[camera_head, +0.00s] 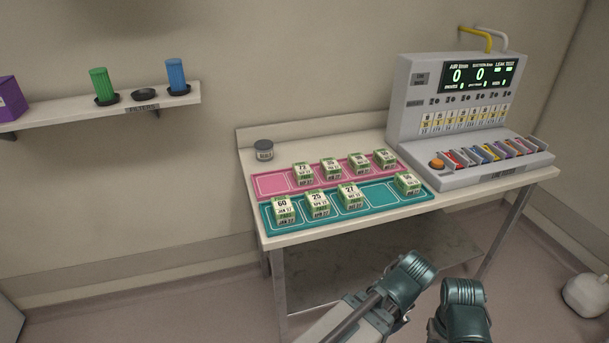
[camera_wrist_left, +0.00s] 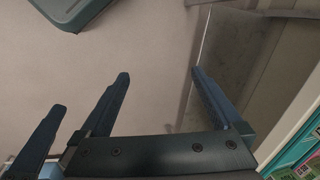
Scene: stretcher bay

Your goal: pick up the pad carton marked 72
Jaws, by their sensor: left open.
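The pad carton marked 72 (camera_head: 302,174) is a small green and white box in the pink tray (camera_head: 272,185) at the back of the table. It stands just right of that tray's empty left slot, with other cartons to its right. In the wrist view my left gripper (camera_wrist_left: 158,74) is open, with nothing between its fingers. It is over the floor beside the table edge, away from the carton. In the head view two teal parts of my arms show at the bottom, but no fingertips are clear there. My right gripper cannot be made out.
Cartons marked 60 (camera_head: 284,210), 25 (camera_head: 317,204) and 27 (camera_head: 351,195) and one more stand in the teal tray (camera_head: 380,195), in front. A dark round tin (camera_head: 264,149) is behind the trays. A console (camera_head: 455,100) fills the table's right end.

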